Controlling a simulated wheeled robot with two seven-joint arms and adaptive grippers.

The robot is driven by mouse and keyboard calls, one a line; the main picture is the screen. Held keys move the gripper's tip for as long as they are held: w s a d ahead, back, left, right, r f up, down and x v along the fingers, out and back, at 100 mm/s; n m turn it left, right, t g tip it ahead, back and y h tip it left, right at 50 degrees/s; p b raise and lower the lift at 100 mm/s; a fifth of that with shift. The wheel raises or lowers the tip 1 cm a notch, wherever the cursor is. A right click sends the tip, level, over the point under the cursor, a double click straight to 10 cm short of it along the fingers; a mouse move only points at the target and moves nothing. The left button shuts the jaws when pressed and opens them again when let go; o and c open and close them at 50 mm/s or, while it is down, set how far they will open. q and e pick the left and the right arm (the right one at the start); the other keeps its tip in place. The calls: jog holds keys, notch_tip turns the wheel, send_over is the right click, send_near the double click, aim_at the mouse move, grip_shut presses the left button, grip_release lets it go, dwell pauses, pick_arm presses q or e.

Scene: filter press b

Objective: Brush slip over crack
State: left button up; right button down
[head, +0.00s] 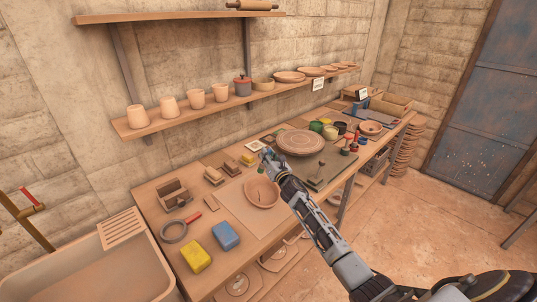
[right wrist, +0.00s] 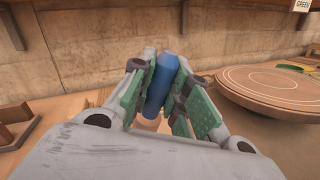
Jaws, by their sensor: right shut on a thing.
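My right gripper (head: 266,158) is above the table near the back edge of the board. In the right wrist view its green-padded fingers (right wrist: 158,95) are shut on a blue cylindrical handle (right wrist: 161,82), with a paler tan part below it. I cannot make out bristles, so whether it is the brush is unclear. A shallow clay bowl (head: 262,191) lies on the flat board (head: 237,208), just in front of the gripper. A small dark mark shows inside the bowl, possibly the crack. I cannot tell which pot holds slip. My left gripper is out of view.
A round banding wheel (head: 300,142) stands right of the gripper. A shelf (head: 160,123) with pots runs above the table.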

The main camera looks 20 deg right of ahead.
jog(key=shift+s+a+y, duration=0.1)
jog(key=shift+a+y, duration=0.2)
jog(key=shift+a, duration=0.1)
jog(key=shift+a+r+n, duration=0.1)
jog(key=shift+n, duration=0.2)
jog(key=shift+y, duration=0.4)
jog(key=shift+a+r+n+y, duration=0.25)
jog(key=shift+a+n+y, duration=0.05)
jog(key=shift+a, duration=0.15)
jog(key=shift+s+f, duration=0.1)
jog(key=shift+f, duration=0.05)
